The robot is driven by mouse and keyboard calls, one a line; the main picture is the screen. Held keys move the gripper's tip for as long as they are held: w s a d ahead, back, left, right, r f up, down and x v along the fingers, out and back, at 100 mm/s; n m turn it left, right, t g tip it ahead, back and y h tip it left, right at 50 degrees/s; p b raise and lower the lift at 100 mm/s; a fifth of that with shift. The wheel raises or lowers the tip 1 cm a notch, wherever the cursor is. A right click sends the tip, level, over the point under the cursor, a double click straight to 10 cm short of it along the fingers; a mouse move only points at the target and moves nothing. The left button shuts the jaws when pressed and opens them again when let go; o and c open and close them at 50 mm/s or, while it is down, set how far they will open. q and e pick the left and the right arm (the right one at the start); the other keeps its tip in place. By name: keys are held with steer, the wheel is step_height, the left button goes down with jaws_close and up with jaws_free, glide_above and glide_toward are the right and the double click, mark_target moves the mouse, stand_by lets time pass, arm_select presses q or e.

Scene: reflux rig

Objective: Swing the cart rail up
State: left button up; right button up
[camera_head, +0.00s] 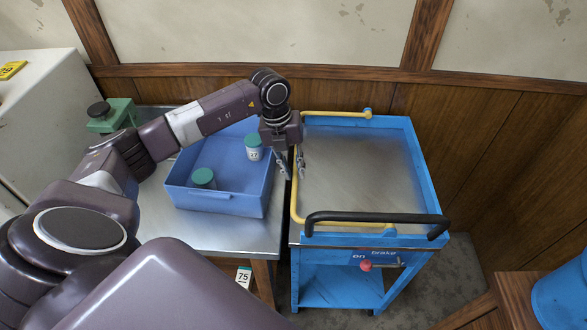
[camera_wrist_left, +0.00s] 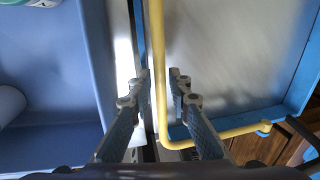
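The yellow cart rail (camera_head: 295,190) is a U-shaped bar lying low along the left side of the blue cart (camera_head: 425,165). Its two arms run along the far and near edges of the cart top. My left gripper (camera_head: 293,172) points down over the rail's long left stretch, fingers spread. In the left wrist view the rail (camera_wrist_left: 159,70) passes between the open fingers (camera_wrist_left: 158,82), with a gap on each side. I cannot tell how far the fingertips reach below it. My right gripper is not in view.
A blue bin (camera_head: 217,200) with green-capped jars stands on the metal table left of the cart, close to my left gripper. A black push handle (camera_head: 375,217) crosses the cart's near end, above a red brake knob (camera_head: 366,265). The cart top is bare.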

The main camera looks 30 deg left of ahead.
arm_select(q)
jaws_close()
steer(key=shift+r, duration=0.15)
